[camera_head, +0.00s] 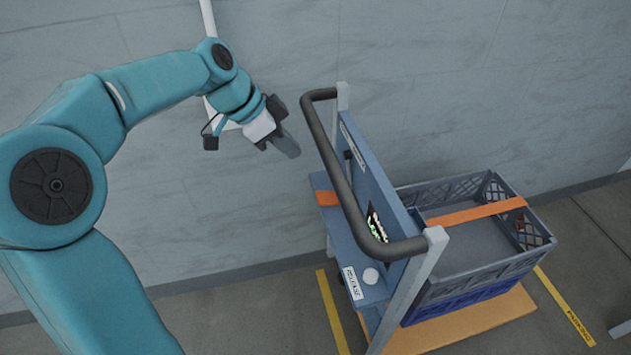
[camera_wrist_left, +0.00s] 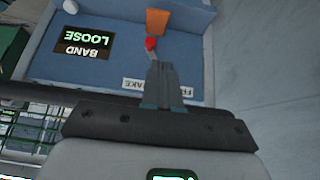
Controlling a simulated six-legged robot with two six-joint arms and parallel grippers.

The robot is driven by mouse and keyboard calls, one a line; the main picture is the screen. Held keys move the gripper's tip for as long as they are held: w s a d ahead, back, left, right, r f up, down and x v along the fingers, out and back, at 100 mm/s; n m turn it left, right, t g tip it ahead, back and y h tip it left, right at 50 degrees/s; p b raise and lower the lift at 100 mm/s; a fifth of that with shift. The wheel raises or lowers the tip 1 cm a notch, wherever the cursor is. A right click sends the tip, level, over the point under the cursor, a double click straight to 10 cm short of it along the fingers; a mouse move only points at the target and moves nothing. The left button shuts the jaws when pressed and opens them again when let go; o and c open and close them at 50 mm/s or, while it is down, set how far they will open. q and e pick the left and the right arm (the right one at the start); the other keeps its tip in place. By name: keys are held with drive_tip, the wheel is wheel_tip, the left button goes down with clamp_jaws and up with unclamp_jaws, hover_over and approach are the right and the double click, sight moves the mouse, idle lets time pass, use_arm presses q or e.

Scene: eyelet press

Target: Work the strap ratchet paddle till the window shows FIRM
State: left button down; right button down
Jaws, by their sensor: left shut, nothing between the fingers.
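My left gripper (camera_head: 290,149) is shut and empty, in the air left of the blue ratchet panel (camera_head: 374,185). In the left wrist view its closed fingers (camera_wrist_left: 168,82) point at the panel, just below a small red piece (camera_wrist_left: 151,44), which may be the paddle's tip. I cannot tell whether they touch. The window (camera_wrist_left: 84,45) appears upside down there and reads BAND LOOSE. In the head view the window (camera_head: 377,226) is partly hidden by the handlebar. An orange strap (camera_head: 475,213) crosses a grey crate (camera_head: 470,285). My right gripper is out of view.
A dark handlebar (camera_head: 339,174) curves in front of the panel. A grey wall (camera_head: 260,220) stands behind. Yellow lines (camera_head: 333,312) mark the floor.

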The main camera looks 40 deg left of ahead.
use_arm(q)
drive_tip(key=shift+s, duration=0.2)
drive_tip(key=b, duration=0.2)
approach(321, 194)
drive_tip(key=w+d+r+x, duration=0.1)
drive_tip(key=x, duration=0.4)
drive_tip(key=shift+s+a+f, duration=0.15)
drive_tip(key=shift+f, duration=0.25)
drive_tip(key=shift+s+a+f, duration=0.15)
drive_tip(key=shift+f, duration=0.3)
